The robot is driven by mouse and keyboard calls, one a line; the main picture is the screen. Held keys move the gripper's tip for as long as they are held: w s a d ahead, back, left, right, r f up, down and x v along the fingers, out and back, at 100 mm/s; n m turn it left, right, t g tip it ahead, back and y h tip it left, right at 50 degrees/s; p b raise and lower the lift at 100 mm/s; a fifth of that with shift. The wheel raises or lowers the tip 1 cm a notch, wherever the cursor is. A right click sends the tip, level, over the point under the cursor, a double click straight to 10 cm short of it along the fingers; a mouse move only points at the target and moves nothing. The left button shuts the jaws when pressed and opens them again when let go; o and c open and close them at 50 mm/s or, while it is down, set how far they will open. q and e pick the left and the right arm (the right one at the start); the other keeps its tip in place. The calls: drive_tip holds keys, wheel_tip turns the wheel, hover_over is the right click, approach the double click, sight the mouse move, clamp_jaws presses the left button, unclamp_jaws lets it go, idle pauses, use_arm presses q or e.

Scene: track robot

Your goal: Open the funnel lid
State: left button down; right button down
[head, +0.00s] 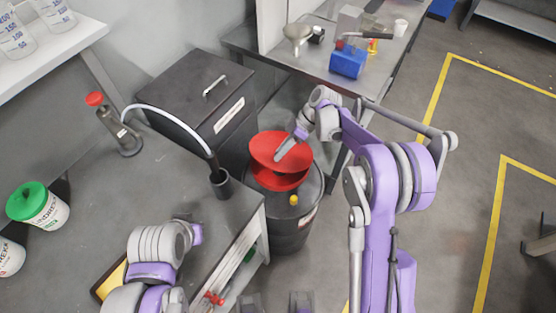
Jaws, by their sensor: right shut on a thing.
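The red funnel (279,181) sits on top of a black drum (290,235) near the middle of the head view. Its red lid (264,148) is above it and looks tilted, apart from the funnel's front rim. My right gripper (281,155) reaches in from the right and is shut at the lid; its fingertips overlap the lid's face, and the exact part gripped is too small to tell. My left arm shows at the lower left, over the grey bench, but its gripper fingers are not visible.
A back table bears a blue box (348,62). Floor at right is clear.

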drive_tip(key=shift+w+d+r+m+g+y, duration=0.15)
drive_tip(key=shift+w+d+r+g+y, duration=0.45)
drive_tip(key=shift+r, duration=0.25)
drive_tip(key=shift+w+d+r+m+g+y, duration=0.15)
drive_tip(key=shift+w+d+r+g+y, duration=0.2)
drive_tip(key=shift+w+r, duration=0.45)
drive_tip(key=shift+s, duration=0.1)
